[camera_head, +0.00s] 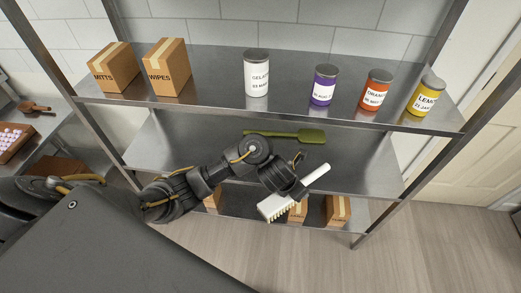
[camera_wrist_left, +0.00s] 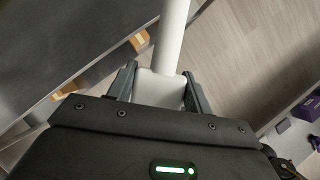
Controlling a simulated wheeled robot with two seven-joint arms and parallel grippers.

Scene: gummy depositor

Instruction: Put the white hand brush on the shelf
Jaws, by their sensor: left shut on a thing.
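The white hand brush (camera_head: 278,206) is held in my left gripper (camera_head: 297,194) in the head view, in front of the metal shelf unit. Its bristles point down and its handle slants up to the right. In the left wrist view the brush's white handle (camera_wrist_left: 172,38) runs up from between the two fingers of the left gripper (camera_wrist_left: 158,88), which is shut on it. The middle shelf (camera_head: 360,165) is behind the gripper and holds a green spatula (camera_head: 310,136). My right gripper is in neither view.
The top shelf (camera_head: 210,92) carries two boxes, a white can (camera_head: 256,75), a purple can (camera_head: 323,86), an orange can (camera_head: 376,91) and a yellow can (camera_head: 426,96). Boxes (camera_head: 338,209) stand on the bottom shelf. The middle shelf's right part is clear.

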